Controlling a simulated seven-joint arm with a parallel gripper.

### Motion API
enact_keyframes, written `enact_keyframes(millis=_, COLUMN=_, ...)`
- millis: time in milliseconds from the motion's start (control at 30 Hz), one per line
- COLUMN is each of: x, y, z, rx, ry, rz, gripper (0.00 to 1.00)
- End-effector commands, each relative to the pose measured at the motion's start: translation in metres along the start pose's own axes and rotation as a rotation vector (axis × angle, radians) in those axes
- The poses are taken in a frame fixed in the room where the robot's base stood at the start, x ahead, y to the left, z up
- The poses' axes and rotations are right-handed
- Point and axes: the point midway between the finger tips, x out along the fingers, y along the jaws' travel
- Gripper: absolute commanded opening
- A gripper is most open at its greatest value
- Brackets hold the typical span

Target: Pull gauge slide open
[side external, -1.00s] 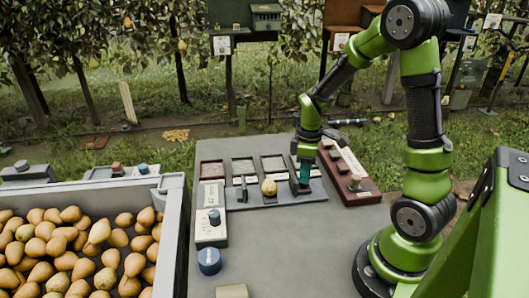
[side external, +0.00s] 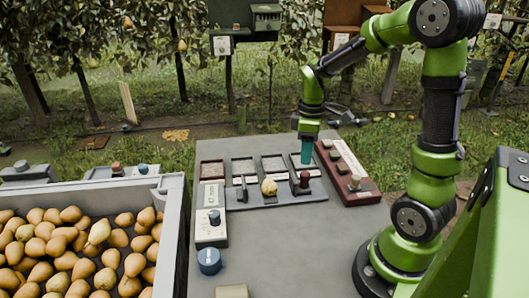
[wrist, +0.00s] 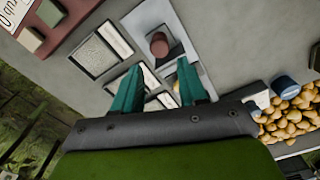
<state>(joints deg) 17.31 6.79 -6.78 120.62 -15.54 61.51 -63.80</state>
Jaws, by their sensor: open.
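The gauge panel (side external: 240,202) is a dark plate on the grey table, with several framed windows in a row. A dark red knob (side external: 305,179) stands on a small dark mount at its right end, in front of the rightmost window. The knob also shows in the wrist view (wrist: 158,45), on a light grey strip. My gripper (side external: 306,158) has teal fingers and is just behind and above the knob, apart from it. In the wrist view my gripper (wrist: 157,80) has its fingers spread with nothing between them. A pear (side external: 268,187) sits on the panel left of the knob.
A red-brown box (side external: 345,172) with buttons and a knob stands close to the right. A grey box with a dial (side external: 211,229) and a blue cylinder (side external: 209,261) are front left. A crate (side external: 172,230) of pears is at left.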

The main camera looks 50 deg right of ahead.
Motion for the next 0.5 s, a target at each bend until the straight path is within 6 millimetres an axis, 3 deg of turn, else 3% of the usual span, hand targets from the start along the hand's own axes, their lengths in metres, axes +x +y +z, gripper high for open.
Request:
enact_keyframes(millis=200, x=-0.055, y=0.001, z=-0.001, rx=0.000, ry=0.004, rz=0.005, gripper=0.42)
enact_keyframes(millis=500, x=-0.097, y=0.000, z=0.000, rx=0.000, ry=0.001, rz=0.001, gripper=0.42)
